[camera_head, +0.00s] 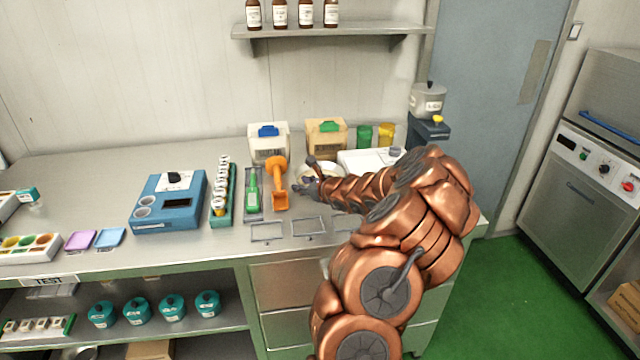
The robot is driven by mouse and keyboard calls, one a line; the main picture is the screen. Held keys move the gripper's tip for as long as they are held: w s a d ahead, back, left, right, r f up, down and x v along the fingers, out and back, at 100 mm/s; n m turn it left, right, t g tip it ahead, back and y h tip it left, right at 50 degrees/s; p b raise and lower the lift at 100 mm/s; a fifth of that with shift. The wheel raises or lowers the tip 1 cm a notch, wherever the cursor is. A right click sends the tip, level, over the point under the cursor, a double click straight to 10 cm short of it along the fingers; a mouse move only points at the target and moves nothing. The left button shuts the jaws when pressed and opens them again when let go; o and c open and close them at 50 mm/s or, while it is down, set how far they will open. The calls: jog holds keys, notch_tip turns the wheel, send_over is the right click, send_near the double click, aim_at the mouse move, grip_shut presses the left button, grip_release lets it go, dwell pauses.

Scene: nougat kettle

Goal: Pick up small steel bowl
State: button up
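A small round pale bowl (330,168), which looks like the small steel bowl, sits on the steel counter at the back, right of the orange scoop. My arm and gripper hide part of it. My copper arm reaches in from the lower right, and my gripper (302,175) is at the bowl's near left side. Its two dark fingers are spread, one toward the bowl's rim and one lower and nearer the counter front. I cannot tell whether a finger touches the bowl.
A white flat device (365,161) is right of the bowl. Bins (268,142) stand behind. Empty outlined frames (308,227) lie on the counter front.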

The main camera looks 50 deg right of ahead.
jog(key=shift+c, duration=0.2)
grip_shut()
jog(key=shift+r, duration=0.1)
dwell(0.5)
